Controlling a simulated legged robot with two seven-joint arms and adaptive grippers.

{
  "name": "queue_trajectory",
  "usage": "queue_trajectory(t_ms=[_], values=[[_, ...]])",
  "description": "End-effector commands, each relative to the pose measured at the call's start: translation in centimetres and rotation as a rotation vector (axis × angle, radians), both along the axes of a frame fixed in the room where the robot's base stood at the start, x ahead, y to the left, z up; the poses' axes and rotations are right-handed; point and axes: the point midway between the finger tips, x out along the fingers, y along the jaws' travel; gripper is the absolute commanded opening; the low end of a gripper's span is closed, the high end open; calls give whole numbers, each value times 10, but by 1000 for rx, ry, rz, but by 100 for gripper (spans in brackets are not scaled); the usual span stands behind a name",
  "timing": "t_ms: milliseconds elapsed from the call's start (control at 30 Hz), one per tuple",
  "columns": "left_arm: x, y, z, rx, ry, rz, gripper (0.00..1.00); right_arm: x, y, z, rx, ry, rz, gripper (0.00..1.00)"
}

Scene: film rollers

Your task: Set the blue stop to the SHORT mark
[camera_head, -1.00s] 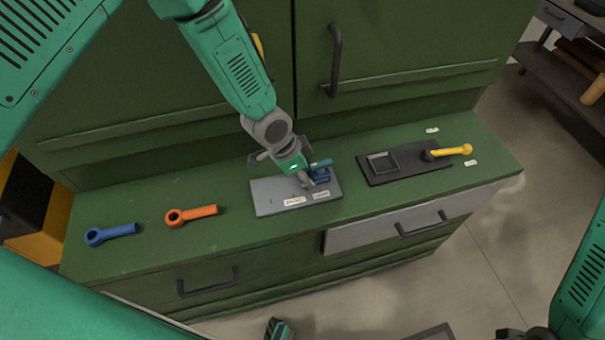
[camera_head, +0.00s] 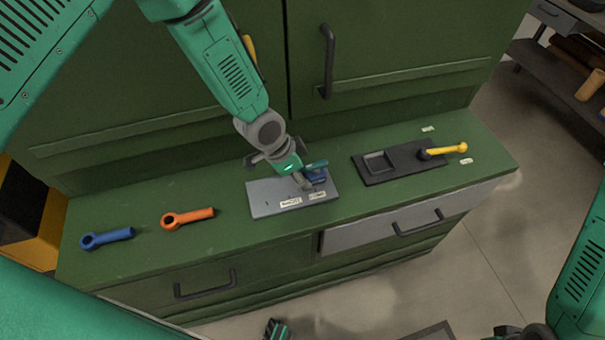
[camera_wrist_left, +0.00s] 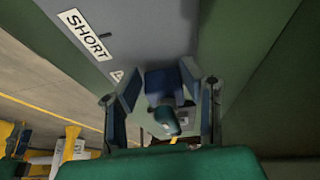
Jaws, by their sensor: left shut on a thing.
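The blue stop (camera_head: 319,175) sits on a grey plate (camera_head: 263,202), at its right end. In the head view the SHORT label (camera_head: 290,203) is left of the stop, and a second label (camera_head: 317,196), too small to read, is just in front of the stop. My left gripper (camera_head: 307,182) is shut on the stop and partly covers it. The left wrist view shows the blue stop (camera_wrist_left: 163,82) between the two fingers, with the SHORT label (camera_wrist_left: 84,35) up and left.
A blue ring-ended handle (camera_head: 107,237) and an orange one (camera_head: 187,217) lie left of the plate on the green cabinet top (camera_head: 230,235). A black plate (camera_head: 405,163) with a yellow-handled lever (camera_head: 448,149) is to the right. The cabinet's upper doors (camera_head: 400,45) rise behind.

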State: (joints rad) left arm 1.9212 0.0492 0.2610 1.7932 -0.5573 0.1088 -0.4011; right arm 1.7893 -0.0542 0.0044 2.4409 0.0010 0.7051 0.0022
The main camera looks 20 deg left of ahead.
Motion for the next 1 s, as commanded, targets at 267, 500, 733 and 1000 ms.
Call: queue_trajectory(t_ms=[267,500,733,1000], values=[[4,-1,3,-3,-10,2,55,0,0,0,0,0,1,40],[2,1,6,-2,-6,2,55,-3,0,1,0,-2,1,40],[-6,14,41,-2,-7,2,55,-3,0,1,0,-3,1,40],[-17,32,91,-5,-8,4,55,-3,0,1,0,-3,1,40]])
